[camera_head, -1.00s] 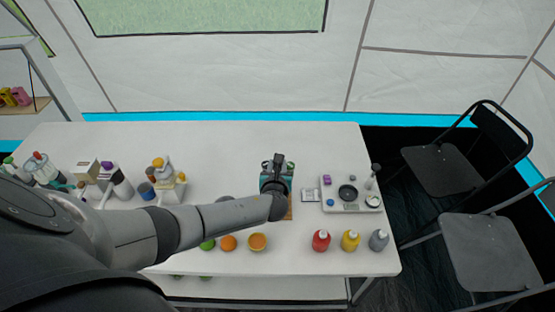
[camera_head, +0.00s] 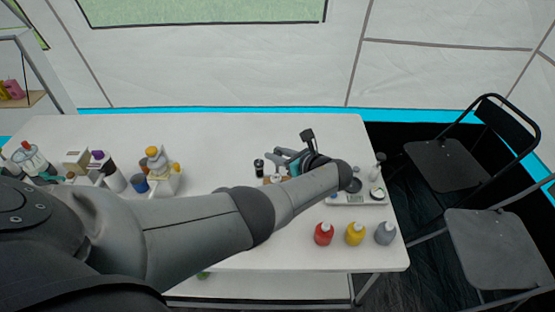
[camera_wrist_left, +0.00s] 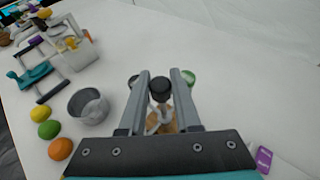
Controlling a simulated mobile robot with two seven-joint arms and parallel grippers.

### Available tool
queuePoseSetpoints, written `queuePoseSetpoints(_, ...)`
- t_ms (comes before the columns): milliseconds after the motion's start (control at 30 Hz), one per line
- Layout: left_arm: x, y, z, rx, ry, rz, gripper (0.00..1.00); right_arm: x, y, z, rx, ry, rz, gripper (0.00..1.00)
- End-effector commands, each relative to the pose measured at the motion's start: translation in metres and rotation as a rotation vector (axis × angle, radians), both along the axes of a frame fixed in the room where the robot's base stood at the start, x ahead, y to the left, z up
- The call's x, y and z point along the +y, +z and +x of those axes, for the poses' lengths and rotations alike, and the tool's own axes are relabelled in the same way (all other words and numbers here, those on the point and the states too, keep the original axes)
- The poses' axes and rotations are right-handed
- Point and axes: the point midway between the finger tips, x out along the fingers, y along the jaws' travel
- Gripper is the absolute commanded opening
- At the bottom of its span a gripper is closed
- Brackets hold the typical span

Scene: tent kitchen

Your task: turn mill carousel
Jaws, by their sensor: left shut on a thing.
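The mill carousel (camera_wrist_left: 166,124) shows in the left wrist view as a wooden-coloured piece with several small mills around it. One black-capped mill (camera_wrist_left: 160,89) stands between the fingers of my left gripper (camera_wrist_left: 162,74). My arm and hand hide most of the carousel there.
A white tray (camera_head: 345,199) lies partly behind my forearm. A grey bowl (camera_wrist_left: 88,106) and fruit are in the wrist view. The table's back is clear.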

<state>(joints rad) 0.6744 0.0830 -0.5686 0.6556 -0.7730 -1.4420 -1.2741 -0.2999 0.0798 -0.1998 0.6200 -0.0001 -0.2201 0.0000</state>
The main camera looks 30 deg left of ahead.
Motion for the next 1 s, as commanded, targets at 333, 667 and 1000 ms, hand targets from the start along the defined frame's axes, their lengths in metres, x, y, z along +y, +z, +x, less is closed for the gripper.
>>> queuePoseSetpoints(333, 0.0015, 0.0008, 0.0000, 0.000, 0.054, 0.003, 0.00, 0.0000, -0.0084, 0.0000, 0.000, 0.000, 0.000, 0.81)
queuePoseSetpoints(667, 0.0018, 0.0015, 0.0002, -0.001, 0.054, 0.004, 0.32, 0.0001, -0.0081, -0.0001, 0.000, 0.000, 0.000, 0.81)
queuePoseSetpoints(1000, 0.0009, 0.0008, 0.0003, -0.002, 0.052, 0.002, 0.61, 0.0001, -0.0081, -0.0001, 0.000, 0.000, 0.000, 0.81)
